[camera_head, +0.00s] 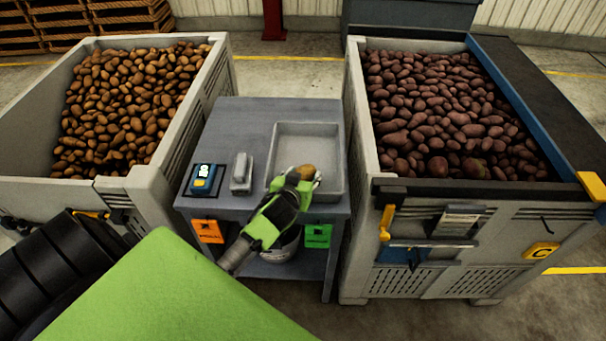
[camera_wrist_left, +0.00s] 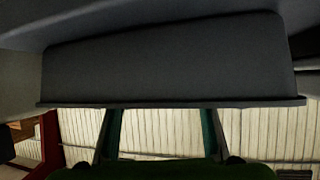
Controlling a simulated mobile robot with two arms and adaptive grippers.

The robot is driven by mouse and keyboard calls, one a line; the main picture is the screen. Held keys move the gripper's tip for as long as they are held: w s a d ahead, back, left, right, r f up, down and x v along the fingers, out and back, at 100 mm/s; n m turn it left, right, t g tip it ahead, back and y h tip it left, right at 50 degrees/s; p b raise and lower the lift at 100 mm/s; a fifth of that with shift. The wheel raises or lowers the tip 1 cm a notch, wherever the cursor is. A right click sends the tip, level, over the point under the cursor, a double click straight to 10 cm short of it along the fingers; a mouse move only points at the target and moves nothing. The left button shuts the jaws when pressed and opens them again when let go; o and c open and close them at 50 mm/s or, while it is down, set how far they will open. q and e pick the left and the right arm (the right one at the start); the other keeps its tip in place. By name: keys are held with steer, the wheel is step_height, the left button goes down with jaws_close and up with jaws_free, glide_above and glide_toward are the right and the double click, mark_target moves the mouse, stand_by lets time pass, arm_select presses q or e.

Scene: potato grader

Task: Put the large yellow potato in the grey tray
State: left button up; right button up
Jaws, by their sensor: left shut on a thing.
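The grey tray (camera_head: 337,160) lies on the right part of the grey table. My left gripper (camera_head: 304,177) is over the front of the tray, shut on the yellow-brown potato (camera_head: 306,171). The potato's top shows between the fingers; its lower part is hidden, and I cannot tell whether it touches the tray floor. The rest of the tray looks empty. My right gripper is not in view.
A blue device (camera_head: 203,178) and a grey device (camera_head: 241,172) stand left of the tray on the table (camera_head: 240,125). Large bins of potatoes flank it, left (camera_head: 175,135) and right (camera_head: 360,130). A bucket (camera_head: 282,249) sits on the lower shelf.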

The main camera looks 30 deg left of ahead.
arm_select(q)
steer(key=o, duration=1.2)
steer(key=shift+s, duration=0.1)
steer(key=b+v, duration=0.1)
steer(key=v, duration=1.1)
